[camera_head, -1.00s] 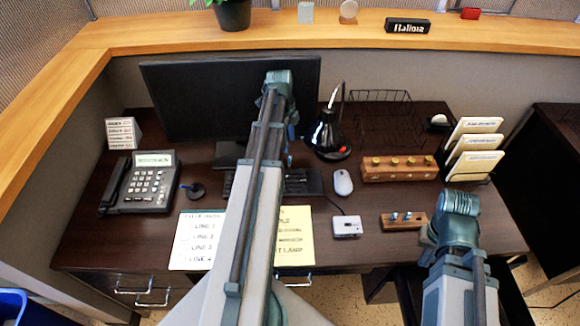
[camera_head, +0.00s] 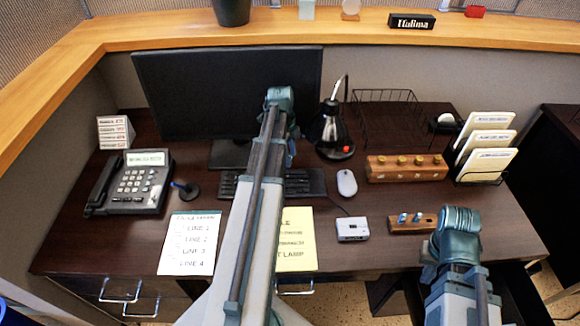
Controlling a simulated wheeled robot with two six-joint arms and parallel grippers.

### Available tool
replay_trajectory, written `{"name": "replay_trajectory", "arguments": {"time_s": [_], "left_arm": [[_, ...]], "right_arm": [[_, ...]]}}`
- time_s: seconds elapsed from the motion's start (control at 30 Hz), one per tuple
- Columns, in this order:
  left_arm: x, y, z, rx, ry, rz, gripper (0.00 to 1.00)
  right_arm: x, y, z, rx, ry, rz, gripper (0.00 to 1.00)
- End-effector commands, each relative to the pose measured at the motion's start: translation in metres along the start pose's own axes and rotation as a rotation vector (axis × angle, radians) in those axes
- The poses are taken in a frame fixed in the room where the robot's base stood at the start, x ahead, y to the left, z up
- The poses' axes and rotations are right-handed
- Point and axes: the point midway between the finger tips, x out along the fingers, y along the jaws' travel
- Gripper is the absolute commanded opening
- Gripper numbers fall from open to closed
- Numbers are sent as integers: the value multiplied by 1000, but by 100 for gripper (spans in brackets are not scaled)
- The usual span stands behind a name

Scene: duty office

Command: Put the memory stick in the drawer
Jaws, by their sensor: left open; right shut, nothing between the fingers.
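Two small blue-and-silver sticks (camera_head: 403,218) stand in a small wooden block (camera_head: 398,226) on the front right of the desk; I cannot tell which is the memory stick. Drawer fronts with metal handles (camera_head: 121,291) show below the desk's left side, and another handle (camera_head: 296,291) shows under the middle. My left gripper (camera_head: 290,152) is over the keyboard area behind the raised forearm, open, its fingertips mostly hidden. My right gripper (camera_head: 430,262) is just right of and nearer than the wooden block, shut and empty, largely hidden by its wrist.
A longer wooden rack (camera_head: 405,168), lamp (camera_head: 333,135) and monitor (camera_head: 205,95) stand behind. A dark shape lies beneath my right arm.

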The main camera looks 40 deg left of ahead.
Motion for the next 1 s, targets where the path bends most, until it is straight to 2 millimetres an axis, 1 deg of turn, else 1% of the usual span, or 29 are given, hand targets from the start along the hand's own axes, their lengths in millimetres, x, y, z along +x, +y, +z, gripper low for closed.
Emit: {"name": "replay_trajectory", "arguments": {"time_s": [0.03, 0.3, 0.37, 0.4, 0.47, 0.6, 0.63, 1.0], "left_arm": [[8, 0, 0, 0, 0, 0, 57], [7, 0, 0, 0, 0, 0, 57], [7, 0, 0, 0, 0, 0, 47], [7, 0, 0, 0, 0, 0, 40], [7, 0, 0, 0, 0, 0, 29], [7, 0, 0, 0, 0, 0, 4], [7, 0, 0, 0, 0, 0, 0], [7, 0, 0, 0, 0, 0, 0]], "right_arm": [[8, -1, 0, 0, 0, 0, 0], [7, -1, 0, 0, 0, 0, 0], [7, -1, 0, 0, 0, 0, 0], [7, -1, 0, 0, 0, 0, 0], [7, -1, 0, 0, 0, 0, 0], [7, -1, 0, 0, 0, 0, 0], [7, -1, 0, 0, 0, 0, 0], [7, -1, 0, 0, 0, 0, 0]]}}
